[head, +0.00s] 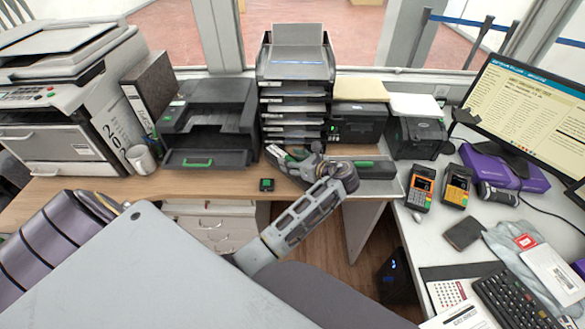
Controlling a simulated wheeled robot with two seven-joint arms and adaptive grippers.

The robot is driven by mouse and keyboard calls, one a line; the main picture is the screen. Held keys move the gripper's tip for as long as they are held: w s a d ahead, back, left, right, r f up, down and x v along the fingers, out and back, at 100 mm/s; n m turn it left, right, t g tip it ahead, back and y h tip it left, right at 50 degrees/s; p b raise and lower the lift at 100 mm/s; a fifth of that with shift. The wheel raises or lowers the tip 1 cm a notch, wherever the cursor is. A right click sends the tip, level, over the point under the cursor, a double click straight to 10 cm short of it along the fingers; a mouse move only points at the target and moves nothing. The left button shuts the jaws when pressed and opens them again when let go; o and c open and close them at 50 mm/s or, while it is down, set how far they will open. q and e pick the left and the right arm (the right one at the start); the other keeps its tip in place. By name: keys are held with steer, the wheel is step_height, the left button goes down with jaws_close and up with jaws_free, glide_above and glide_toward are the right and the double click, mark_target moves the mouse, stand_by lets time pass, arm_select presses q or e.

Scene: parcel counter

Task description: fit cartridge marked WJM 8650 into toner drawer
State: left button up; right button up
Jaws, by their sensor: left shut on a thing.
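A black printer (212,108) stands left of the stacked trays. Its low front drawer (205,160) has a green handle and sticks out over the desk. My left gripper (287,158) is just right of this drawer, in front of the tray stack, shut on a dark piece with a pale label (298,153), apparently a cartridge. The fingers cover much of it, and I cannot read its marking. A long dark object with a green part (376,169) lies right of my left wrist, partly hidden by it; I cannot read any marking there. My right gripper is not in view.
A stack of trays (296,90) stands behind the left gripper. A mug (141,160) stands left of the printer. Card terminals (420,188) and a purple box (503,165) are at right.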

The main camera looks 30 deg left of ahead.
arm_select(q)
steer(key=shift+f, duration=1.25)
steer(key=shift+f+b, duration=0.3)
steer(key=shift+f, duration=0.2)
steer(key=o, duration=0.9)
steer(key=shift+f, duration=0.15)
steer(key=o, duration=0.5)
steer(key=shift+c, duration=0.2)
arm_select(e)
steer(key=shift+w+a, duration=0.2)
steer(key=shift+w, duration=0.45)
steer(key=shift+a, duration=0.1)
